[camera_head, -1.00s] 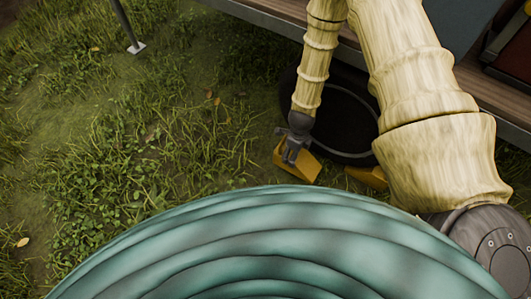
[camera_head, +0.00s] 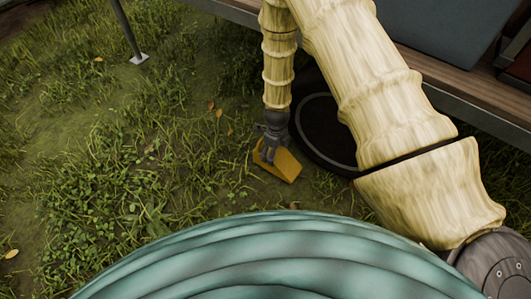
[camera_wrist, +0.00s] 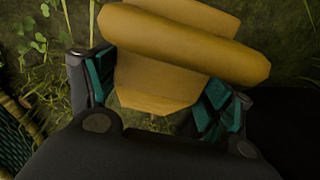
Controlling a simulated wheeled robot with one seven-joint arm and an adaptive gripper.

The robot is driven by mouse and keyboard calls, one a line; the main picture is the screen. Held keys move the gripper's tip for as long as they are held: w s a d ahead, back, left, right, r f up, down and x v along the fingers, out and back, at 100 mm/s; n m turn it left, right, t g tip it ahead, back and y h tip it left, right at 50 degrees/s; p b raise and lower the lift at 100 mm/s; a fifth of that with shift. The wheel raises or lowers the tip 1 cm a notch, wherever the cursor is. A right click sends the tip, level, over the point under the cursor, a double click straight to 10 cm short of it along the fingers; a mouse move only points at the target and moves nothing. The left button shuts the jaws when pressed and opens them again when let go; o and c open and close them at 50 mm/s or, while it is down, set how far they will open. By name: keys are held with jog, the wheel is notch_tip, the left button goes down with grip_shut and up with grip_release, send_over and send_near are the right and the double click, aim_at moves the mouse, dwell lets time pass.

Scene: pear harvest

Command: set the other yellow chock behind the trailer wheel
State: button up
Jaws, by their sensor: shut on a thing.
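My gripper (camera_head: 268,150) is shut on a yellow wedge-shaped chock (camera_head: 281,166), low over the grass. In the wrist view the chock (camera_wrist: 160,75) sits between the two green-padded fingers (camera_wrist: 155,92). The dark trailer wheel (camera_head: 322,132) is just right of the chock, partly hidden by my arm. The chock's right end appears close to the wheel's lower left side; I cannot tell whether they touch, or whether the chock rests on the ground. No second chock shows now, with my arm covering the area to the right.
The trailer bed's edge (camera_head: 450,105) runs above the wheel at the upper right. A metal support leg (camera_head: 126,30) with a foot plate stands at the upper left. Open grass (camera_head: 130,170) lies to the left.

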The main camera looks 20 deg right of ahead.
jog(key=shift+w+a+f+b, duration=0.1)
jog(key=shift+w+a+b, duration=0.15)
jog(key=shift+w+a, duration=0.25)
jog(key=shift+w+a+f+b, duration=0.1)
jog(key=shift+w+a+b, duration=0.2)
jog(key=shift+w, duration=0.45)
jog(key=shift+w+a+f+b, duration=0.1)
jog(key=shift+w+a+b, duration=0.1)
jog(key=shift+w+a, duration=0.35)
notch_tip(320, 180, down, 3)
jog(key=b, duration=0.2)
jog(key=shift+w+f+b, duration=0.1)
jog(key=shift+f+b, duration=0.1)
jog(key=shift+b, duration=0.15)
jog(key=o, duration=1.4)
jog(key=shift+f, duration=0.1)
notch_tip(320, 180, up, 12)
jog(key=p, duration=0.6)
jog(key=shift+p, duration=0.35)
